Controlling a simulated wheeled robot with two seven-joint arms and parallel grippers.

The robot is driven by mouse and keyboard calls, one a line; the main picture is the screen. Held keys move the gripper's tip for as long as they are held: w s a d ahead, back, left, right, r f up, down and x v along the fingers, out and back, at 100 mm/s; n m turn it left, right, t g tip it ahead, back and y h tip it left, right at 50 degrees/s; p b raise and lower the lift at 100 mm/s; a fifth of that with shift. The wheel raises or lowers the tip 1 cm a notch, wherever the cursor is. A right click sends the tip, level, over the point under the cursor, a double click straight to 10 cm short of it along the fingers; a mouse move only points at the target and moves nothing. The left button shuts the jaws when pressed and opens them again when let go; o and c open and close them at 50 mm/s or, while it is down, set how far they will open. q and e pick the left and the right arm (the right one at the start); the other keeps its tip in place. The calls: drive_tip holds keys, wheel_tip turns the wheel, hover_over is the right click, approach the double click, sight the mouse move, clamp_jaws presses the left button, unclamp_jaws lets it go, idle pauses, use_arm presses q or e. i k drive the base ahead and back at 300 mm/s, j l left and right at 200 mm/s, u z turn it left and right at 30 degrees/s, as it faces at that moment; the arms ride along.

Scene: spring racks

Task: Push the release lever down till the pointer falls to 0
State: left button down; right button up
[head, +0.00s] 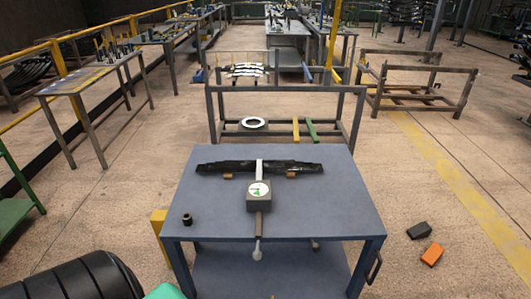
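A blue-grey table (330,215) stands in front of me. On it is a small box with a white round dial (258,189). The dial has a dark pointer and a green mark, too small to read. A lever (258,228) comes from the box towards me and ends in a pale knob (257,254) at the table's front edge. A white upright strap (260,166) behind the box crosses a black leaf spring (225,166). I cannot tell which part is the release. Neither of my grippers is in view.
A small dark cylinder (187,219) stands on the table's left. Two wooden blocks lie under the spring. A black block (419,231) and an orange block (432,255) lie on the floor at right. A black ribbed object (85,280) is at lower left. The tabletop's right side is clear.

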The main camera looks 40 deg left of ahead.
sight(315, 247)
drive_tip(key=u, duration=0.75)
